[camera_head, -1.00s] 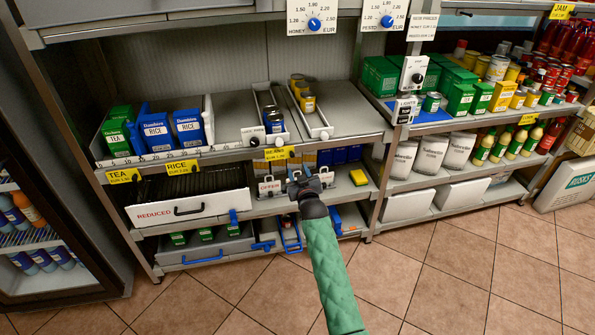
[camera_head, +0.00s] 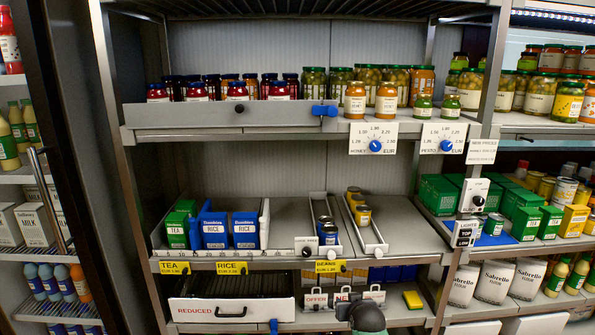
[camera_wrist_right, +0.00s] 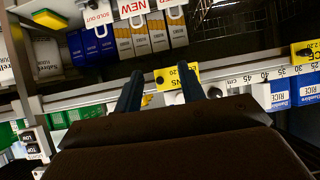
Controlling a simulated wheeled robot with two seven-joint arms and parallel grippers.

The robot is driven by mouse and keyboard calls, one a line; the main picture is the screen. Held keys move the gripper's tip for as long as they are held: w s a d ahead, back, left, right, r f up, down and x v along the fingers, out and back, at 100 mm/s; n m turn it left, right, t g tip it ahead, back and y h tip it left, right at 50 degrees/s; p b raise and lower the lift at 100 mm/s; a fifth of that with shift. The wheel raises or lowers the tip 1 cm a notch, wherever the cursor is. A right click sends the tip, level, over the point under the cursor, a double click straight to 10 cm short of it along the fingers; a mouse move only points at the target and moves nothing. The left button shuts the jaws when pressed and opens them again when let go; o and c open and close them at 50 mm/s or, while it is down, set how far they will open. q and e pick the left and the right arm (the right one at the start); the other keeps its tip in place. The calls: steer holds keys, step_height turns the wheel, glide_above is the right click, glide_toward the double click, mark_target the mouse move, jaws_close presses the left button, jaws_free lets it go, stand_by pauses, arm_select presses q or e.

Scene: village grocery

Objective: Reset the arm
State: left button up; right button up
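My right gripper (camera_wrist_right: 160,84) shows in the right wrist view with its two dark fingers apart and nothing between them. It is in front of the shelf edge, near the yellow BEANS label (camera_wrist_right: 177,75). In the head view only a small part of my right arm (camera_head: 367,318) shows at the bottom edge, in front of the lower shelf. My left gripper is in neither view.
The middle shelf (camera_head: 285,238) holds tea and rice boxes (camera_head: 214,230) and two narrow trays of cans. Below it are a white REDUCED drawer (camera_head: 232,309) and small card signs. Jars (camera_head: 355,99) and price dials (camera_head: 374,146) are above. A second shelf unit stands at right.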

steer(key=s+a+n+g+y+p, duration=0.15)
steer(key=s+g, duration=0.55)
steer(key=s, duration=2.8)
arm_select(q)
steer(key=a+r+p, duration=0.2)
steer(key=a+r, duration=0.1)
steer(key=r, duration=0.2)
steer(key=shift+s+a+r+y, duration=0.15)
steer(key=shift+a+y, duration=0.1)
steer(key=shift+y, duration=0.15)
arm_select(e)
steer(key=s+f+g, duration=0.1)
steer(key=s+f, duration=0.2)
steer(key=s, duration=0.5)
steer(key=s+f+g, duration=0.1)
steer(key=s+f, duration=0.3)
steer(key=s, duration=0.4)
steer(key=shift+s+a+f+g+h, duration=0.15)
steer(key=shift+s+a+g+h, duration=0.1)
steer(key=shift+a+g+h, duration=0.1)
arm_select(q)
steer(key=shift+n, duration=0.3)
